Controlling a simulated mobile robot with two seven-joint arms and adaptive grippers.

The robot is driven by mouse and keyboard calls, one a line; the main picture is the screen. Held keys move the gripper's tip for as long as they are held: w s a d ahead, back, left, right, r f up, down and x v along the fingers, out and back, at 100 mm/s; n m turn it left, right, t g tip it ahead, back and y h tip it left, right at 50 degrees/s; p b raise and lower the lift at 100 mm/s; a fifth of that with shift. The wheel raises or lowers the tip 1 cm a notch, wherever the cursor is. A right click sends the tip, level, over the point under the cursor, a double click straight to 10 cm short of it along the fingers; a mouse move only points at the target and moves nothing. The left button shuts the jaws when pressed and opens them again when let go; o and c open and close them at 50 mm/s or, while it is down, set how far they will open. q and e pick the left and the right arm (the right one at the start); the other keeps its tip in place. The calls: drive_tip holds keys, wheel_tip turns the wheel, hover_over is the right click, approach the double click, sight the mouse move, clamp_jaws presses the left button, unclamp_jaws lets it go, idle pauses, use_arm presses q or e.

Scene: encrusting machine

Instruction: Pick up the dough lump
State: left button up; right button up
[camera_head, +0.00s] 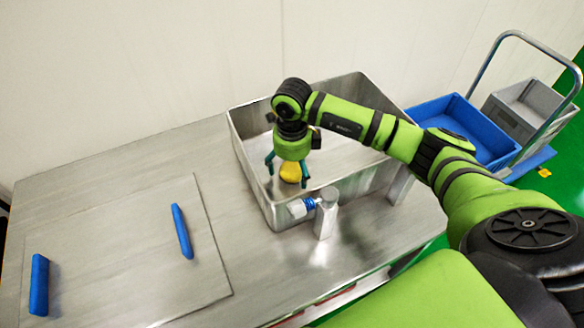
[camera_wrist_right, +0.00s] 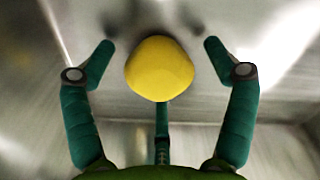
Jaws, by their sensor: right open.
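A yellow dough lump (camera_head: 290,172) sits in the square metal basin (camera_head: 262,197) on the steel table. It also shows in the right wrist view (camera_wrist_right: 160,68), rounded and centred between the fingers. My right gripper (camera_head: 287,172) reaches down into the basin over the lump. Its green fingers are spread open around the lump, with one on each side and a third behind it in the wrist view (camera_wrist_right: 158,62). The side fingertips stand apart from the lump. The gripper partly hides the lump in the head view. My left gripper is not in view.
A metal post with a white and blue fitting (camera_head: 325,212) stands at the basin's front side. A flat panel with blue handles (camera_head: 181,231) lies on the left. A blue crate (camera_head: 478,125) and a grey crate (camera_head: 518,115) are on a cart at the right.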

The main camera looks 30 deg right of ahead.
drive_tip(key=c, duration=1.3)
